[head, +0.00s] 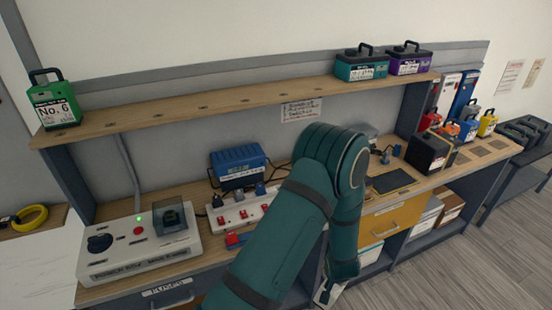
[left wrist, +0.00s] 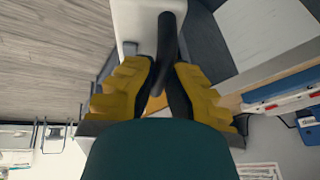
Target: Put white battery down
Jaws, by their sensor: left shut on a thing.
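My left gripper (left wrist: 165,80) shows in the left wrist view, with its yellow, ridged fingers closed on a black handle (left wrist: 166,35). The handle belongs to the white battery (left wrist: 134,18), whose pale body shows at the top of that view, partly cut off. In the head view my teal left arm reaches over the bench front and bends down. Its gripper is hidden there behind the arm. A small white patch shows beside the arm's lower end, too little to identify surely. My right gripper is in neither view.
A wooden shelf (head: 215,105) holds a green battery (head: 54,103) at left, and teal (head: 361,67) and purple (head: 409,60) batteries at right, with a long bare stretch between. Below, the bench carries a test unit (head: 135,245), a blue box (head: 238,168) and a power strip (head: 236,208).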

